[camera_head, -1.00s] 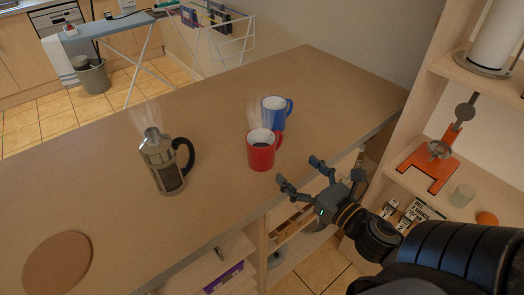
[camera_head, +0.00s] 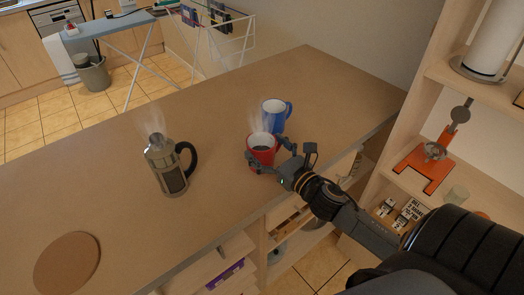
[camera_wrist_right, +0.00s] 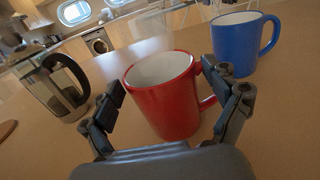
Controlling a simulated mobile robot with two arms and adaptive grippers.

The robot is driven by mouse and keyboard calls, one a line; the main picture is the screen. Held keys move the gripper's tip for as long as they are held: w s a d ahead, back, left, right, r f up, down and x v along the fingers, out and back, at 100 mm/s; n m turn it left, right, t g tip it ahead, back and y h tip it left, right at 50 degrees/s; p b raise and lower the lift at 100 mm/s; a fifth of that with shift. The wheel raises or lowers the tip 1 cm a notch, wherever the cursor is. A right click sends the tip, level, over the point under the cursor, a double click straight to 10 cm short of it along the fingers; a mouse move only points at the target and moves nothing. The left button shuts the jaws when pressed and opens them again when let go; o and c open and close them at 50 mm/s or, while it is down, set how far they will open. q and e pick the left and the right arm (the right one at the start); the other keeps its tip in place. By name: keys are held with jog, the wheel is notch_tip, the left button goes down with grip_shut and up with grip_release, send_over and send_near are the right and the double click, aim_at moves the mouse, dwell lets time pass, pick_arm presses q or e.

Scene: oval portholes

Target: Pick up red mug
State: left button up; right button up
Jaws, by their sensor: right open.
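My right gripper (camera_head: 265,158) is open around the mug. In the right wrist view my right gripper (camera_wrist_right: 163,95) has its fingers spread on either side, with a gap showing at the left finger; contact at the right finger is unclear. My left gripper is not in view.
A French press (camera_head: 168,165) stands to the left. A round brown board (camera_head: 67,262) lies at front left. Shelves (camera_head: 440,185) stand at right.

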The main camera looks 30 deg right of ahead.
jog(key=shift+w+a, duration=0.1)
jog(key=shift+w, duration=0.95)
jog(key=shift+s, duration=0.1)
jog(key=c, duration=1.1)
jog(key=shift+r, duration=0.1)
jog(key=shift+c, duration=1.3)
jog(key=shift+r, duration=0.15)
